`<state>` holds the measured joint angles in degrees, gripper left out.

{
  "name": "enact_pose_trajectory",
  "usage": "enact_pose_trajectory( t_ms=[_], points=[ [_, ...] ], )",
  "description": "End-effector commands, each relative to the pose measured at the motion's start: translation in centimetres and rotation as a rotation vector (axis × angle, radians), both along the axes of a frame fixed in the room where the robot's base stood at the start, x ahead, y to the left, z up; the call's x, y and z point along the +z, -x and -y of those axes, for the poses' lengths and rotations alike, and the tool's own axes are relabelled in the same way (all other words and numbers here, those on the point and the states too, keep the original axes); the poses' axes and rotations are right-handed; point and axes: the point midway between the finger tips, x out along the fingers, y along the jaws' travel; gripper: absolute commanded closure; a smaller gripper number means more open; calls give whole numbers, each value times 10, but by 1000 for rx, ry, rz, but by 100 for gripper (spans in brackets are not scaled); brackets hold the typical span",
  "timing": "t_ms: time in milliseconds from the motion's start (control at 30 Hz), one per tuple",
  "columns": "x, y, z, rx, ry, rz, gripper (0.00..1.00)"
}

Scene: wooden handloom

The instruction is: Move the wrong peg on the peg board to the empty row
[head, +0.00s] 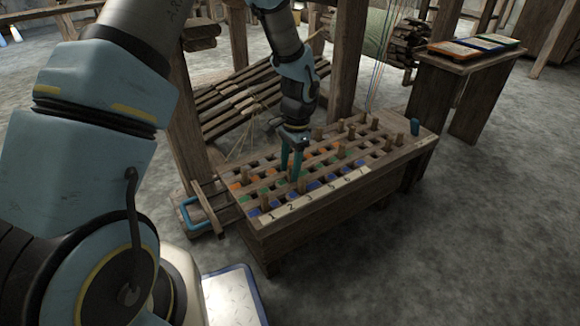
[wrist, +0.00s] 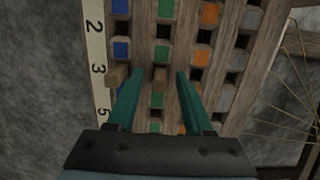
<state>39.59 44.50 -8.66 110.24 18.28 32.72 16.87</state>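The peg board (head: 345,178) is a wooden slotted frame with blue, green and orange squares and a numbered strip (head: 318,195) along its front edge. My gripper (head: 291,165) points down over the left-middle part of the board. In the wrist view its two teal fingers (wrist: 161,75) are apart. A small wooden peg (wrist: 160,77) shows between the fingertips, in the green column; contact is not visible. Another peg (wrist: 118,75) is beside the left finger, near number 3.
Loom posts (head: 347,60) rise behind. A side table (head: 462,62) with coloured trays is at back right. Floor on the right is clear.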

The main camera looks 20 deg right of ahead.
Motion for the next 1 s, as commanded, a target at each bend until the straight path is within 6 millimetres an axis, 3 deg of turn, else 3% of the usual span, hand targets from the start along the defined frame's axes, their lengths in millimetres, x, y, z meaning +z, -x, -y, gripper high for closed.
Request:
enact_pose_trajectory(
  t_ms=[333,700,1000],
  points=[
    [8,0,1,1,1,1,47],
    [76,-2,9,0,3,2,47],
    [106,-3,12,0,1,1,47]
  ],
)
